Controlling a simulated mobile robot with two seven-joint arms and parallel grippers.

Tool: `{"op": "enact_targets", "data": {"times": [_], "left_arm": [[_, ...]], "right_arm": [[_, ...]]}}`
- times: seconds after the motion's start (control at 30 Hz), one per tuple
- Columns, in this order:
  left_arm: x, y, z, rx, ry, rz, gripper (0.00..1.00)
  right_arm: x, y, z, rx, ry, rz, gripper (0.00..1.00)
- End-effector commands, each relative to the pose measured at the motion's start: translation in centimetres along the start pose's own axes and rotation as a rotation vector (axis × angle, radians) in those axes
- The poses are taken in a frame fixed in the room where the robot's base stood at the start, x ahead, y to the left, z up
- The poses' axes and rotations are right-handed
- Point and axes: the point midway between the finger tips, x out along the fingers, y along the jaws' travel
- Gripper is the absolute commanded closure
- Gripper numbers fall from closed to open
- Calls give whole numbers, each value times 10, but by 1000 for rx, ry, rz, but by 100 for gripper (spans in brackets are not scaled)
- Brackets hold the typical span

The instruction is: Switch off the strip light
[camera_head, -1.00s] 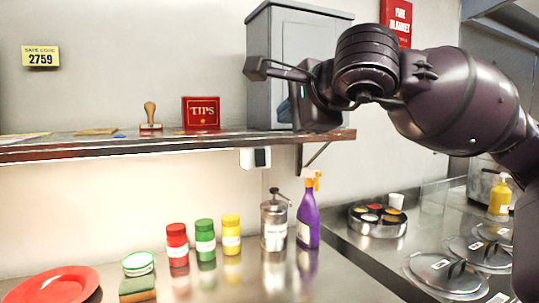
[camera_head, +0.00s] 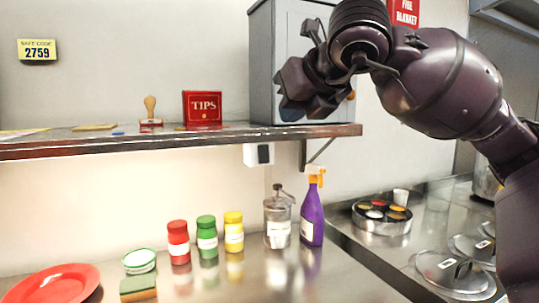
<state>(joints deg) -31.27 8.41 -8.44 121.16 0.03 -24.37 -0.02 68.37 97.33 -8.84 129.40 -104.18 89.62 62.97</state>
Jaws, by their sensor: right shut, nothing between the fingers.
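A small white switch box with a dark rocker (camera_head: 263,154) hangs under the right part of the wall shelf (camera_head: 180,140). The wall below the shelf is brightly lit; the strip light itself is hidden under the shelf. My right gripper (camera_head: 290,108) is shut and empty, in front of the grey cabinet and just above the shelf's front edge. It is above and slightly right of the switch, apart from it. My left gripper is out of view.
The grey cabinet (camera_head: 262,65), a red TIPS box (camera_head: 202,107) and a stamp (camera_head: 150,108) stand on the shelf. Below, the steel counter holds several spice jars (camera_head: 207,238), a grinder (camera_head: 278,222) and a purple spray bottle (camera_head: 312,215). A shelf bracket (camera_head: 318,151) is right of the switch.

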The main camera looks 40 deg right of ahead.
Motion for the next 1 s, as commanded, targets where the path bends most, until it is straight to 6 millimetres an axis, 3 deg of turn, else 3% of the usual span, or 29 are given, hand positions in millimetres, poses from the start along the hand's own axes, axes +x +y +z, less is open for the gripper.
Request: {"op": "enact_targets", "data": {"times": [1.0], "left_arm": [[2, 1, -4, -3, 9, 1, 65]], "right_arm": [[9, -14, -24, 1429, 102, -191, 100]]}}
